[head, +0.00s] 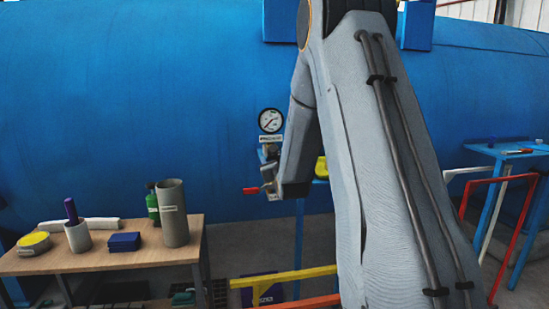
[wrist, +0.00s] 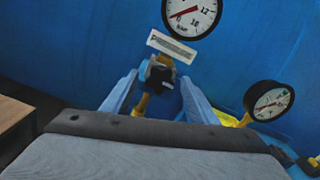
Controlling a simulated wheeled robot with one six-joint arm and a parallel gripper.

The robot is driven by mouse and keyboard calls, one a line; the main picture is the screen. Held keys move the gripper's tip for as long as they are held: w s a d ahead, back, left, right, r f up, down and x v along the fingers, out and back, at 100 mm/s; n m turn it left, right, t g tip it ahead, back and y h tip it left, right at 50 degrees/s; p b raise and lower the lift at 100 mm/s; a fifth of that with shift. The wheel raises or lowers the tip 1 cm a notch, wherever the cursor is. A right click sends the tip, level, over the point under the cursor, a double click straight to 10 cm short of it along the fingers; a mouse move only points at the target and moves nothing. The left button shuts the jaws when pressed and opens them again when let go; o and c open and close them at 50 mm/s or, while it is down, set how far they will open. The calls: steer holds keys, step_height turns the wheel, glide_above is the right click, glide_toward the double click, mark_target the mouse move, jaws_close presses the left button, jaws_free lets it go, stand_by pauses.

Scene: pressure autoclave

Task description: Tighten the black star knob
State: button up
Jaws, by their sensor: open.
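The black star knob (wrist: 159,78) shows in the wrist view, below a white label and on brass-coloured fittings. My gripper (wrist: 158,82) is open, with one finger to the left and one to the right of the knob. The knob appears between the fingertips, with a visible gap on both sides. I cannot tell how far the tips reach along it. In the head view my arm covers much of the fittings, and I cannot make out the knob there.
A pressure gauge (head: 271,120) stands above a red-handled valve (head: 252,190), in front of the blue vessel (head: 120,110). A second gauge (wrist: 269,101) is right of my gripper. A wooden table (head: 100,256) with containers stands left. Yellow rails (head: 290,276) run low.

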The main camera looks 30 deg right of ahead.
steer(key=v, duration=0.7)
steer(key=shift+s+b, duration=0.3)
steer(key=shift+b, duration=0.05)
steer(key=shift+a, duration=0.1)
